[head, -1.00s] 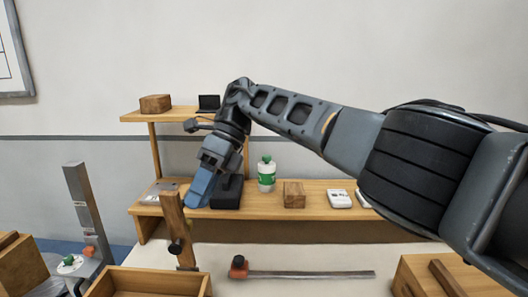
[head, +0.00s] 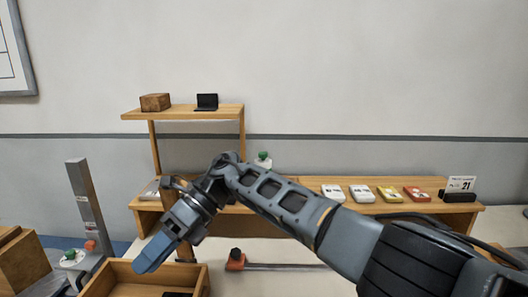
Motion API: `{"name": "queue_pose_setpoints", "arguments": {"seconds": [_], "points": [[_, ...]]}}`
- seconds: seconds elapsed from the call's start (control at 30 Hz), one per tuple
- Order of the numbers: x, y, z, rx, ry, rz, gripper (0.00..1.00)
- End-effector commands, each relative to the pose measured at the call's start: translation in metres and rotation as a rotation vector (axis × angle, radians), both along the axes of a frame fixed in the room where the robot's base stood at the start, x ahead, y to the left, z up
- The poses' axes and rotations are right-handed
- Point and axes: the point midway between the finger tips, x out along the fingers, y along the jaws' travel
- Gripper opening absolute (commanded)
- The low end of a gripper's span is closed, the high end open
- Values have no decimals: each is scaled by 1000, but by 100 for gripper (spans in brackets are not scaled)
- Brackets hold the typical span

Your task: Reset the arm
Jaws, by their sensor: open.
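My gripper (head: 153,250) is in the lower left of the head view, at the end of my arm, which reaches in from the lower right. Its blue fingers point down and to the left, over the back part of an open wooden box (head: 104,281). It is open, and I see nothing held in it. My arm hides the middle of the shelf unit and part of the table.
A wooden shelf unit (head: 182,113) carries a wooden block (head: 156,102) and a small black laptop-like object (head: 207,102). Several small boxes, white, yellow (head: 390,194) and red (head: 417,194), line the lower shelf. A calendar (head: 461,184) stands at right. The space above my arm is clear.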

Motion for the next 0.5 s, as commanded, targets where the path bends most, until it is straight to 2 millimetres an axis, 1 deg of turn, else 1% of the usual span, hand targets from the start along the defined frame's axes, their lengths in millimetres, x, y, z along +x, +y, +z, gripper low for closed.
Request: {"name": "queue_pose_setpoints", "arguments": {"seconds": [0.03,0.1,0.2,0.33,0.4,0.5], "points": [[-16,8,-12,39,48,-9,43],[-36,21,-23,108,119,-33,43],[-68,38,-33,214,242,-83,43],[-101,51,-38,343,405,-162,43],[-116,55,-38,408,496,-209,43],[-134,54,-36,496,628,-284,43]]}}
